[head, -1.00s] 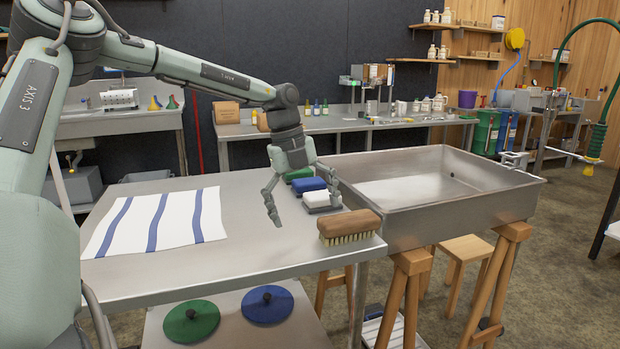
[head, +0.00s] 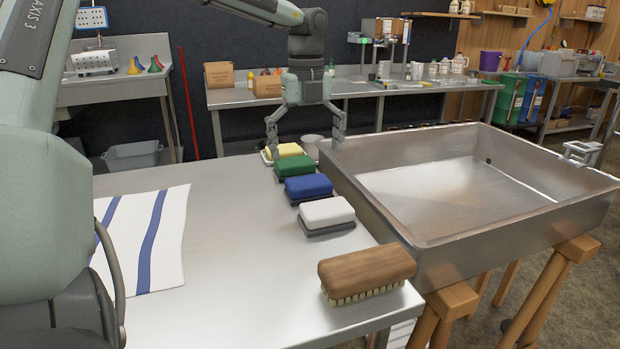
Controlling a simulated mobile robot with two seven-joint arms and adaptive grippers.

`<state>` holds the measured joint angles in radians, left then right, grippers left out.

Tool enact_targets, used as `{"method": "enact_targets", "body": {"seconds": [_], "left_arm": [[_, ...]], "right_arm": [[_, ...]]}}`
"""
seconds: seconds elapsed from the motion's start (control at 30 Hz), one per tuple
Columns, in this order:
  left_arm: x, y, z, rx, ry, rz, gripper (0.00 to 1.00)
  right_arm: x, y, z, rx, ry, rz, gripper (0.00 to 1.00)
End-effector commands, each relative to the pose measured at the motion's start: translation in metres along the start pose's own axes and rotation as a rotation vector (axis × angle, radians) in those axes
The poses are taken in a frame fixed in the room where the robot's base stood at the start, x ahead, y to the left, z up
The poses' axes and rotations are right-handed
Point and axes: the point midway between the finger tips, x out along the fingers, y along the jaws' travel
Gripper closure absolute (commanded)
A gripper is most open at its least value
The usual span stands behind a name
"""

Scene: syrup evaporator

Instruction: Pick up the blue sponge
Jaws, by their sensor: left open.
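The blue sponge (head: 308,186) lies on the steel table, third in a row running along the basin side. A green sponge (head: 294,166) lies just behind it and a white sponge (head: 326,212) just in front, each with a dark underside. My left gripper (head: 306,148) is open and points down, with its fingers spread over the far end of the row, by the yellow sponge (head: 285,150) and the green one. It is behind the blue sponge and apart from it. Nothing is between its fingers that I can make out. My right gripper is out of view.
A wooden brush (head: 366,272) lies at the near right corner of the table (head: 225,250). A steel basin (head: 405,215) on wooden legs adjoins the right side. A striped cloth (head: 170,235) lies at left. The table's middle is clear.

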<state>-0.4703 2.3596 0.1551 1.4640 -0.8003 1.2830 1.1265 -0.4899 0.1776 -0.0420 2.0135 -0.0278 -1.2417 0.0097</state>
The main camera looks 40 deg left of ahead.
Motion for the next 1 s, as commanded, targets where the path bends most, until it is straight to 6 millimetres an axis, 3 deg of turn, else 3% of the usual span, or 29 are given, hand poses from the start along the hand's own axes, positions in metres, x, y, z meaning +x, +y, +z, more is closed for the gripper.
{"method": "enact_targets", "body": {"seconds": [0.43, 0.63, 0.93, 1.0], "left_arm": [[0.043, -0.001, -0.001, 0.001, 0.001, 0.008, 0.00], [0.071, -0.003, -0.001, -0.001, 0.000, 0.006, 0.00], [0.077, -0.003, -0.001, -0.001, -0.002, 0.003, 0.00], [0.077, -0.003, -0.001, -0.001, -0.002, 0.003, 0.07]], "right_arm": [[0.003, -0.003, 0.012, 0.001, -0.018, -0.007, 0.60], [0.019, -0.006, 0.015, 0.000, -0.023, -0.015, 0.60], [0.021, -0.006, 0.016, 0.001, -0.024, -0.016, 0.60], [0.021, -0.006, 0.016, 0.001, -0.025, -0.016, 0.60]]}}
